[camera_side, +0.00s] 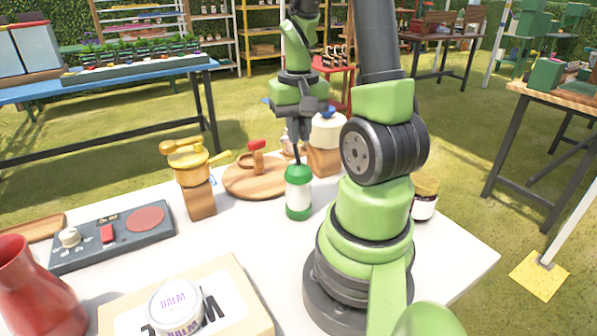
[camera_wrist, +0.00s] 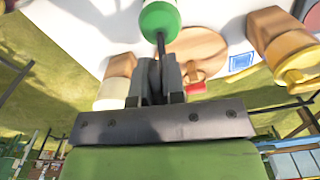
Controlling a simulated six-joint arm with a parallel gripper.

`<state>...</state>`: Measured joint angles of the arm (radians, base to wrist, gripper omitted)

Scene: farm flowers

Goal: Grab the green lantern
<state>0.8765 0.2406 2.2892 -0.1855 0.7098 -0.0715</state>
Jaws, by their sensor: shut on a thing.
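The green lantern (camera_side: 299,198) is a small cylinder with a green top and base and a white middle, upright near the middle of the white table in the side view. A thin dark stem rises from its top to my gripper (camera_side: 297,150), which is directly above it and shut on this stem. In the wrist view, the lantern's green end (camera_wrist: 160,17) shows at the top edge, with the dark stem running between the closed fingers of my gripper (camera_wrist: 159,68). I cannot tell whether its base touches the table.
A round wooden board (camera_side: 237,180) with a red-handled thing lies behind left. A yellow pot (camera_side: 190,165) stands on a wooden block. A control panel (camera_side: 112,235), red jug (camera_side: 35,290) and balm tin (camera_side: 175,306) are at left and front. A jar (camera_side: 424,198) stands right.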

